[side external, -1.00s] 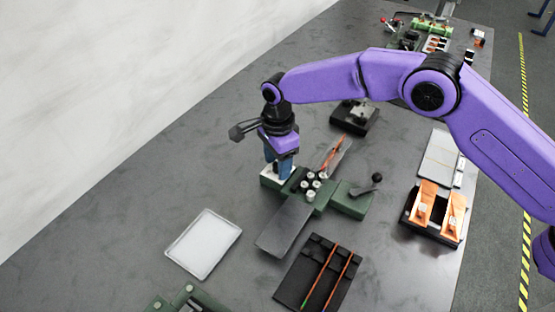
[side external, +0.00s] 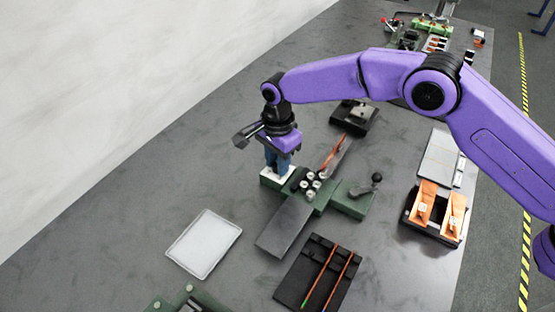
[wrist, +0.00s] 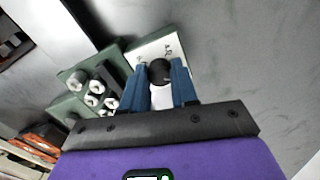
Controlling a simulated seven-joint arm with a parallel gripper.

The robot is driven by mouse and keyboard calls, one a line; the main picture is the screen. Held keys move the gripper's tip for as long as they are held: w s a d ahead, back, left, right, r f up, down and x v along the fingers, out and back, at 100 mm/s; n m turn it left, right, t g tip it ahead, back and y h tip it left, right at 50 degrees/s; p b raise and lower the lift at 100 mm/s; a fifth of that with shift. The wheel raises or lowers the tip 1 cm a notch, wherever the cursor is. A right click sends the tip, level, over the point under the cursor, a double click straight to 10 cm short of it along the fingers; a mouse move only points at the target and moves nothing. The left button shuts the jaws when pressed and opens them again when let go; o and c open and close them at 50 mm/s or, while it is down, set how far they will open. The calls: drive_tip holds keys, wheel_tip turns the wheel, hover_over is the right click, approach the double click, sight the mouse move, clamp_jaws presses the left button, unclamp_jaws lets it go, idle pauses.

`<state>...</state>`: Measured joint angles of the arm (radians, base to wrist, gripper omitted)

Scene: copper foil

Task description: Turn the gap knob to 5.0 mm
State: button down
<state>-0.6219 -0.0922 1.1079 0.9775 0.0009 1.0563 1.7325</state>
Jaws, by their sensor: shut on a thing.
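The gap knob (wrist: 159,70) is a dark round knob on a white dial plate (wrist: 145,52) with small black marks. The plate also shows in the side external view (side external: 267,178), on the end of a green roller machine (side external: 346,205). My gripper (wrist: 165,82) points down over the plate, its two blue fingers shut on the knob, one on each side. In the side external view my gripper (side external: 277,164) hides the knob. I cannot read the dial setting.
Several pale rollers (side external: 312,184) stand beside the dial plate, with an orange strip (side external: 333,152) behind them. A black-knobbed lever (side external: 376,178) is at right. A white tray (side external: 203,244) and a black rack (side external: 318,275) lie in front. Bare table is at left.

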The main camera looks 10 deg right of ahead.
drive_tip(key=n, duration=0.4)
drive_tip(key=shift+n, duration=0.3)
drive_tip(key=n, duration=0.3)
drive_tip(key=shift+n, duration=0.3)
drive_tip(key=n, duration=0.4)
drive_tip(key=shift+n, duration=0.3)
drive_tip(key=n, duration=0.3)
drive_tip(key=shift+d+n, duration=0.1)
drive_tip(key=shift+n, duration=0.2)
drive_tip(key=n, duration=1.2)
drive_tip(key=shift+w+n, duration=0.1)
drive_tip(key=shift+n, duration=2.1)
